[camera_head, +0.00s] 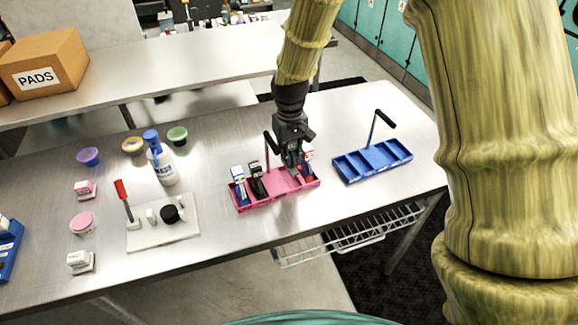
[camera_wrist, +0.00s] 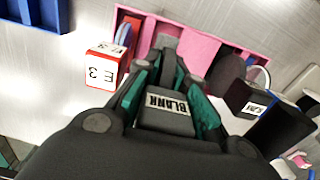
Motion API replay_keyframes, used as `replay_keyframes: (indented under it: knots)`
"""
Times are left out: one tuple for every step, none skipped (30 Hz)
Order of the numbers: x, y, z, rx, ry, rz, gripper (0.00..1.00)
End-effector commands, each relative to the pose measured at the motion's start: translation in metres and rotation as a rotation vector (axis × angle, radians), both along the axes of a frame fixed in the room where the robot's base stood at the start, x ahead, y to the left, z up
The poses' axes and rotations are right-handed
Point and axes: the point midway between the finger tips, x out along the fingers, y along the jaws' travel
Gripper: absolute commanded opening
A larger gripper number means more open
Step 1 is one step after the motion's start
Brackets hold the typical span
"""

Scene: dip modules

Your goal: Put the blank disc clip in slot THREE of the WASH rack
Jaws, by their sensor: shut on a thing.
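My gripper (camera_head: 290,163) is over the right half of the pink rack (camera_head: 277,205). In the wrist view my gripper (camera_wrist: 172,82) is shut on a dark clip labelled BLANK (camera_wrist: 165,112), with green finger pads on both sides. The clip's lower end is hidden, so I cannot tell whether it touches the rack. The pink rack (camera_wrist: 200,48) lies beyond the fingertips. A red and white clip marked E 3 (camera_wrist: 104,68) is to the left and a black labelled clip (camera_wrist: 245,98) to the right. No WASH lettering is readable on the rack.
An empty blue rack (camera_head: 372,163) with an upright handle stands to the right. A blue-white clip (camera_head: 238,178) and a black clip (camera_head: 257,182) sit in the pink rack's left part.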

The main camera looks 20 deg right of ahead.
Motion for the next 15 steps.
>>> replay_keyframes:
  knots:
    - [-0.001,0.000,-0.004,0.000,0.003,0.000,0.00]
    - [-0.001,0.000,-0.007,0.000,0.003,0.001,0.00]
    - [0.000,0.000,-0.009,0.000,0.001,0.001,0.00]
    - [0.000,0.001,-0.011,0.000,0.000,0.001,0.00]
    - [0.000,0.001,-0.012,0.000,0.000,0.001,0.00]
    - [0.000,0.001,-0.013,0.000,-0.001,0.001,0.00]
    - [0.000,0.001,-0.014,0.000,0.000,0.001,0.00]
    - [0.000,0.001,-0.016,0.000,0.000,0.002,0.00]
    - [0.000,0.001,-0.018,0.000,0.001,0.002,0.00]
    - [0.000,0.001,-0.021,0.000,0.002,0.002,0.00]
    - [0.000,0.002,-0.023,0.000,0.002,0.002,0.00]
    - [0.000,0.002,-0.028,0.000,0.001,0.003,0.00]
    - [0.000,0.002,-0.031,0.000,0.002,0.003,0.00]
    - [0.000,0.002,-0.035,0.000,0.002,0.003,0.00]
    - [0.000,0.002,-0.039,0.000,0.002,0.003,0.00]
